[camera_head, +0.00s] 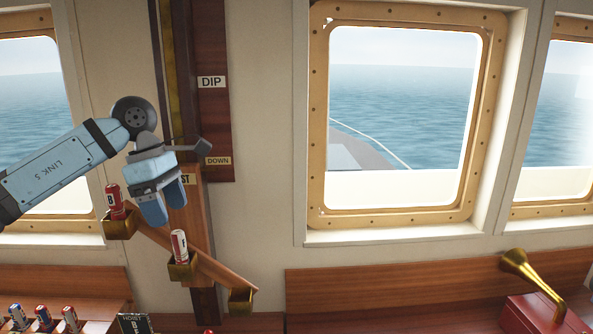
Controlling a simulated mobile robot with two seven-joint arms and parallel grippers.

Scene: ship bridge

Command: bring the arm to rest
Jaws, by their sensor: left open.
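My left arm (62,165) comes in from the left, and its blue gripper (166,215) hangs with its fingers pointing down. The gripper is open and nothing shows between its fingers. It is in front of the wooden post, above a slanted wooden arm (214,270) with brass cups. A red canister marked B (114,201) stands in the upper left cup (119,229), left of the gripper. A red and white canister (179,246) stands in the middle cup (182,271), below the gripper. The lower right cup (240,301) shows no canister. My right gripper is not in view.
A dark wood board with a DIP label (211,82) and a DOWN label (217,161) is on the wall behind. Several canisters (42,317) stand at the lower left. A brass horn (532,277) on a red box (541,315) is at the lower right. The space before the middle window (316,130) is clear.

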